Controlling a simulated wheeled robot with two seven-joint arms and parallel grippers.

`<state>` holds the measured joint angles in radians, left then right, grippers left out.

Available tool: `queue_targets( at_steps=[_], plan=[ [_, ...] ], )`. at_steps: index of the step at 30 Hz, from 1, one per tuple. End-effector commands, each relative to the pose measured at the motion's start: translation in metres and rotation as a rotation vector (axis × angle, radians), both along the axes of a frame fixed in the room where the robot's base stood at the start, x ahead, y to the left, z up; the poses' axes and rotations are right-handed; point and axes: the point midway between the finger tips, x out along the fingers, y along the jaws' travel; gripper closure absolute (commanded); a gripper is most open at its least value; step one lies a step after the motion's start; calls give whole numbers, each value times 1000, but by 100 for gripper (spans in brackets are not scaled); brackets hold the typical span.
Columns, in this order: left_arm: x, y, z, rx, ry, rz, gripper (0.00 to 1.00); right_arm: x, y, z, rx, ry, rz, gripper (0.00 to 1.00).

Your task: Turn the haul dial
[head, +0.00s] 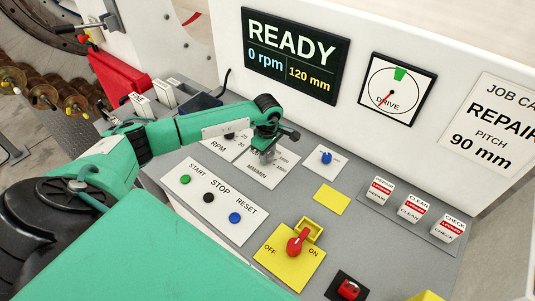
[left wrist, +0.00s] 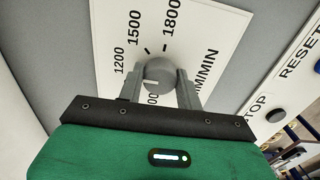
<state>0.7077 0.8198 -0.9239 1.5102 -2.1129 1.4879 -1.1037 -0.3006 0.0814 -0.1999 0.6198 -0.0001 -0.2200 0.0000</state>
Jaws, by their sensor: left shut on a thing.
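The haul dial (left wrist: 157,73) is a grey round knob on a white plate (left wrist: 205,38) marked MM/MIN, with 1200, 1500 and 1800 around it. A pale line shows on its face; the number it points to is unclear. My left gripper (left wrist: 165,78) is shut on the dial, one finger on each side. In the head view the left gripper (head: 265,154) stands over the MM/MIN plate (head: 262,174) and mostly hides the knob. My right gripper is in neither view.
The READY screen (head: 293,52) reads 0 rpm and 120 mm. A DRIVE gauge (head: 398,90) is beside it. Close by are the START, STOP and RESET buttons (head: 209,198), a blue knob (head: 326,157), a red OFF/ON switch (head: 297,242) and several labelled blocks (head: 412,208).

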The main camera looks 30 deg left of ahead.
Motion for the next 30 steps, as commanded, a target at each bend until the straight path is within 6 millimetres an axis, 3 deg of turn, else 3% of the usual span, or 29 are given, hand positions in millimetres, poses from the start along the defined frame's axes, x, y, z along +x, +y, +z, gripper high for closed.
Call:
queue_targets(
  at_steps=[18, 30],
  plan=[
    [0, 0, -4, 1, -1, 426, 87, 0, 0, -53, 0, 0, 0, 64],
    [0, 1, -2, 1, -1, 685, 87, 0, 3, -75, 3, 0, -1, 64]
  ],
)
